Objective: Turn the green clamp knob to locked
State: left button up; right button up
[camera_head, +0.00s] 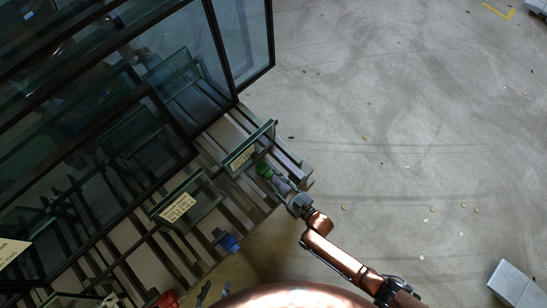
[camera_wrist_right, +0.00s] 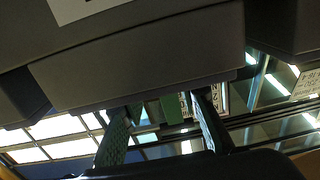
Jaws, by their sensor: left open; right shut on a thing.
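The green clamp knob (camera_head: 264,170) sits at the right end of the rack rails, beside a labelled glass pane. My right gripper (camera_head: 279,183) reaches it from the lower right and is shut on it; the fingers partly cover the knob. In the right wrist view the two fingers (camera_wrist_right: 163,130) stand apart with a green part (camera_wrist_right: 172,108) showing between and beyond them. Whether the knob is at locked cannot be read. My left gripper (camera_head: 213,293) shows only as dark fingertips at the bottom edge, open and apart from the knobs.
A blue knob (camera_head: 229,243) and a red knob (camera_head: 165,300) sit on the rack lower left of the green one. Labelled glass panes (camera_head: 187,201) lean in the rack. Large dark-framed glass (camera_head: 242,40) fills the upper left. The concrete floor at right is mostly clear.

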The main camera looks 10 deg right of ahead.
jog(key=shift+c, duration=1.2)
jog(key=shift+m, duration=2.1)
jog(key=o, duration=1.1)
jog(key=shift+o, duration=0.2)
jog(key=v, duration=1.2)
